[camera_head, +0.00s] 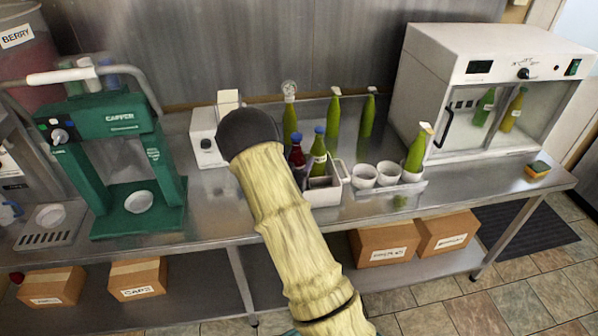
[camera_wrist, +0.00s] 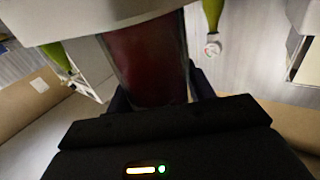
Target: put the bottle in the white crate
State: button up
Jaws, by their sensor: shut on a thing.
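In the wrist view, a dark red bottle (camera_wrist: 145,60) stands between the dark fingers of my gripper (camera_wrist: 158,92), which is shut on it. In the head view, a dark red bottle (camera_head: 297,157) shows just right of my arm, at the left part of the white crate (camera_head: 325,197); it looks like the held one. Its lower part is hidden, so I cannot tell whether it touches the crate floor. A green bottle with a blue cap (camera_head: 319,153) stands in the crate beside it. My arm hides the gripper in the head view.
Green bottles (camera_head: 336,122) stand behind the crate. White cups (camera_head: 364,174) and another green bottle (camera_head: 416,152) stand to its right. The green capper (camera_head: 122,117) is at left, a white glass-fronted cabinet (camera_head: 440,60) at right. Bare steel counter (camera_head: 480,185) lies in front of the cabinet.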

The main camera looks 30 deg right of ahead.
jog(key=shift+r, duration=0.1)
notch_tip(320, 180, down, 4)
jog(key=shift+w+d+f+p, duration=0.1)
jog(key=shift+w+p, duration=0.05)
jog(key=shift+p, duration=0.25)
jog(key=shift+d, duration=0.15)
jog(key=shift+a+f, duration=0.2)
jog(key=shift+a, duration=0.15)
jog(key=o, duration=1.4)
jog(key=shift+s+d, duration=0.1)
jog(key=shift+s, duration=0.15)
jog(key=shift+r, duration=0.1)
